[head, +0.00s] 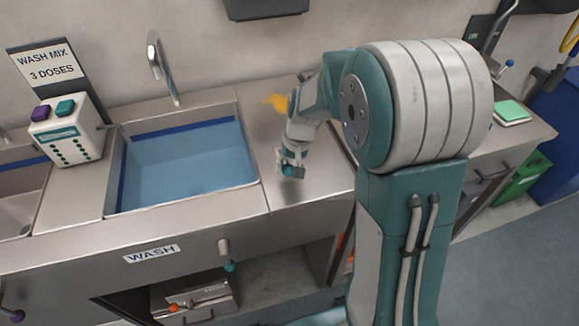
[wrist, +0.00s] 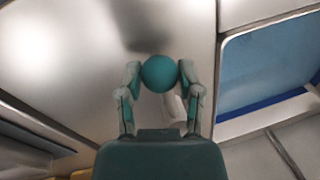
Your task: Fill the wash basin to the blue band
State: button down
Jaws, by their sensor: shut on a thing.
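The wash basin (head: 238,105) holds light-blue water (head: 185,165). A dark blue band (head: 180,132) shows on its back wall, above the water surface. The tap (head: 160,65) stands behind the basin; I see no stream from it. My gripper (head: 290,170) is over the steel counter just right of the basin. In the wrist view my gripper (wrist: 160,75) is shut on a teal ball knob (wrist: 159,73). A pale stem (wrist: 173,106) shows under the knob; what it joins is hidden. Part of the basin water also shows in the wrist view (wrist: 275,65).
A dispenser (head: 65,130) with purple and teal buttons stands left of the basin under a "WASH MIX 3 DOSES" sign (head: 43,62). A pale lever with a teal knob (head: 229,266) hangs below the counter front. A green pad (head: 511,111) lies at right.

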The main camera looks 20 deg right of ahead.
jog(key=shift+f, duration=0.1)
jog(key=shift+c, duration=1.3)
grip_release()
jog(key=shift+a, duration=0.1)
notch_tip(320, 180, up, 12)
jog(key=d, duration=0.2)
jog(key=shift+s, duration=0.2)
jog(key=shift+f, duration=0.1)
jog(key=s+a+r+n+t+h, duration=0.1)
jog(key=s+r+t, duration=0.1)
jog(key=s, duration=0.8)
jog(key=s+a+r+n+t+h, duration=0.1)
jog(key=s+r+t, duration=0.2)
jog(key=s, duration=0.7)
jog(key=shift+s, duration=0.2)
